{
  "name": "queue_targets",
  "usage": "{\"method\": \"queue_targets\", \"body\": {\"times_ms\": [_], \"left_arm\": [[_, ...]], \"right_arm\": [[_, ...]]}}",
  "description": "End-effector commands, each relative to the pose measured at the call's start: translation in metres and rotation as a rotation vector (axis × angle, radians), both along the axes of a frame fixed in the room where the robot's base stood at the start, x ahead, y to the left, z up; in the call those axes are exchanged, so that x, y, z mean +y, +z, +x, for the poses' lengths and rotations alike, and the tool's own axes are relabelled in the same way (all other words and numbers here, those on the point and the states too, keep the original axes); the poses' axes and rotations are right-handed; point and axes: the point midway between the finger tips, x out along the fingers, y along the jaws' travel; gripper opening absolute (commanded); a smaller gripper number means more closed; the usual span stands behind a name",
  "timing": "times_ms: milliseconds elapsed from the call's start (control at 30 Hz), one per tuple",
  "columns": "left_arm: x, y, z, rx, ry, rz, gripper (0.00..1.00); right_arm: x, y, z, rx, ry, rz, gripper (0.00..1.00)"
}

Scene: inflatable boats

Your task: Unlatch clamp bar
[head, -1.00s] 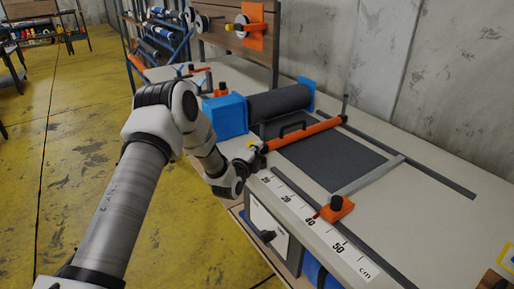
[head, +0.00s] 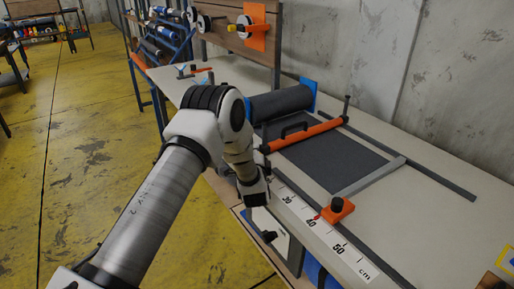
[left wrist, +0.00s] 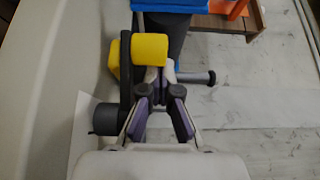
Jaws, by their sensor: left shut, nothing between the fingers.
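The orange clamp bar (head: 308,133) with a black handle lies across the dark sheet (head: 330,160) on the bench. Its left end is close to my left wrist, which hides what is just behind it in the head view. In the left wrist view, a yellow grip (left wrist: 150,48) beside a black bar (left wrist: 126,80) is at the tips of my left gripper (left wrist: 157,76). The left fingers are shut with nothing between them; whether they touch the yellow grip I cannot tell. My right gripper is not in view.
A dark roll (head: 280,103) lies behind the clamp bar. An orange block with a black knob (head: 336,209) sits by the printed scale (head: 325,234) at the front edge.

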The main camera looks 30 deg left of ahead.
Motion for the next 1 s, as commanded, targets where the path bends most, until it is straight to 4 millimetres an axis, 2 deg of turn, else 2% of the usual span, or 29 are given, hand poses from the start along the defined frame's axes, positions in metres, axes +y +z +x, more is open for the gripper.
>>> {"method": "queue_targets", "body": {"times_ms": [667,1000], "left_arm": [[-0.006,0.0,-0.021,-0.002,0.639,-0.001,0.0],[-0.012,0.002,-0.031,0.001,0.641,0.0,0.0]], "right_arm": [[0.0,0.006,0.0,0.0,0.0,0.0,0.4],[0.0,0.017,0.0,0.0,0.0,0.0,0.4]]}}
